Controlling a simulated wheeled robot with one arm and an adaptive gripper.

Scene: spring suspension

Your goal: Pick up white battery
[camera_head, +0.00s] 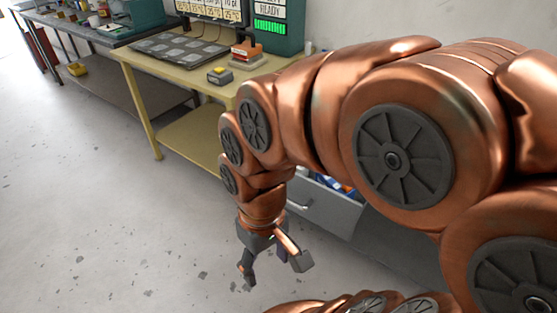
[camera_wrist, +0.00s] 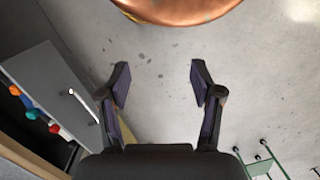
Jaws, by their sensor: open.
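My gripper (camera_head: 275,268) hangs over the bare floor in the head view, fingers pointing down and spread apart. In the wrist view my gripper (camera_wrist: 160,82) is open, with only floor between its fingertips. I cannot pick out a white battery for certain in either view. An open grey drawer (camera_head: 322,206) is right of my gripper in the head view, partly hidden by my arm. In the wrist view the drawer (camera_wrist: 45,75) is at the left, and small coloured items (camera_wrist: 32,114), some whitish, show by it, too small to identify.
A yellow workbench (camera_head: 140,78) stands behind my arm, with a dark tray (camera_head: 180,50), a yellow-grey device (camera_head: 220,76) and a screen unit (camera_head: 275,28) on it. Another bench (camera_head: 100,33) stands far left. Thin green posts (camera_wrist: 265,160) show lower right in the wrist view. The floor (camera_head: 110,220) at left is clear.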

